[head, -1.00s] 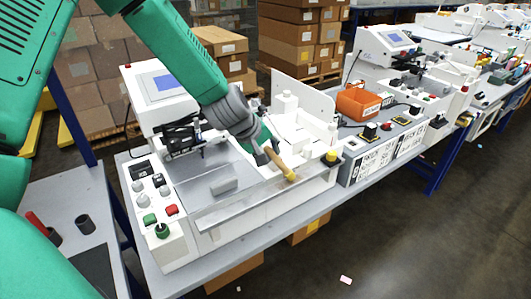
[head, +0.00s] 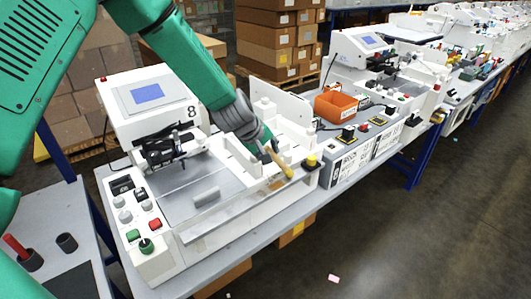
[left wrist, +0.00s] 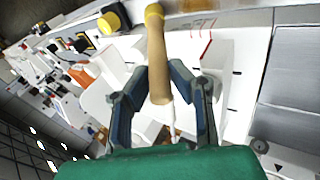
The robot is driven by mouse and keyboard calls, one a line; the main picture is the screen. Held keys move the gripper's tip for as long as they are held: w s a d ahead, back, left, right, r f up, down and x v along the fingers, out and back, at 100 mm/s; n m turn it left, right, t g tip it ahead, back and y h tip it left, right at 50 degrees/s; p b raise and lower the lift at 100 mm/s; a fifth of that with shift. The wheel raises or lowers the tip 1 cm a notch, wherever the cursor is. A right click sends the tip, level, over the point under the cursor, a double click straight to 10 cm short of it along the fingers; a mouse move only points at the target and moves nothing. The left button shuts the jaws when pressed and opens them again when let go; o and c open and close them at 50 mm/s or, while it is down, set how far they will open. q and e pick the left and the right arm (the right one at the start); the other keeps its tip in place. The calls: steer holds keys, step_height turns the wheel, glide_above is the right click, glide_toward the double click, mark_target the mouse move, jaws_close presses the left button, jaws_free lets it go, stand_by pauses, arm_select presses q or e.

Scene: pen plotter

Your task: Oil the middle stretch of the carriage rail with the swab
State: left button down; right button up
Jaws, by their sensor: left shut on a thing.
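My left gripper (head: 268,155) is shut on the swab (head: 281,165), which has a tan wooden body and a yellow end. In the left wrist view the swab (left wrist: 157,60) stands out between the fingers (left wrist: 160,88), its yellow end pointing away from me. A long grey bar (head: 245,207) along the plotter's front edge looks like the carriage rail; it also shows in the left wrist view (left wrist: 235,20). The yellow end is close to the bar's right part, near a yellow-topped black knob (head: 311,161). I cannot tell whether it touches. My right gripper is not in view.
The plotter (head: 150,100) has a screen, a dark carriage mechanism (head: 165,150) and a button panel (head: 138,215) at left. A side table with a red-handled tool (head: 15,246) is at lower left.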

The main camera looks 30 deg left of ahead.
arm_select(q)
steer(key=shift+s+a+f, duration=0.1)
steer(key=shift+s+a, duration=0.15)
steer(key=shift+s, duration=0.35)
steer(key=shift+s+a, duration=0.25)
steer(key=shift+s, duration=0.35)
steer(key=shift+s+a+f, duration=0.1)
steer(key=shift+s+a, duration=0.15)
steer(key=shift+s, duration=0.35)
steer(key=shift+s+a+r+p, duration=0.1)
steer(key=shift+s+a, duration=0.35)
steer(key=shift+s, duration=0.6)
steer(key=shift+s+a+r+p, duration=0.15)
steer(key=shift+s+a, duration=0.25)
steer(key=shift+s, duration=0.7)
steer(key=shift+s+a+f+p, duration=0.1)
steer(key=shift+s+a, duration=0.35)
steer(key=shift+s, duration=0.6)
steer(key=shift+s+a+p, duration=0.1)
steer(key=shift+s+a, duration=0.15)
steer(key=shift+s, duration=0.35)
steer(key=shift+s+a+p, duration=0.1)
steer(key=shift+s+a, duration=0.2)
steer(key=shift+s, duration=0.3)
steer(key=shift+s+a+p, duration=0.1)
steer(key=shift+s+a, duration=0.15)
steer(key=shift+s, duration=0.35)
step_height(320, 180, up, 6)
steer(key=shift+f+p, duration=0.1)
steer(key=shift+p, duration=0.5)
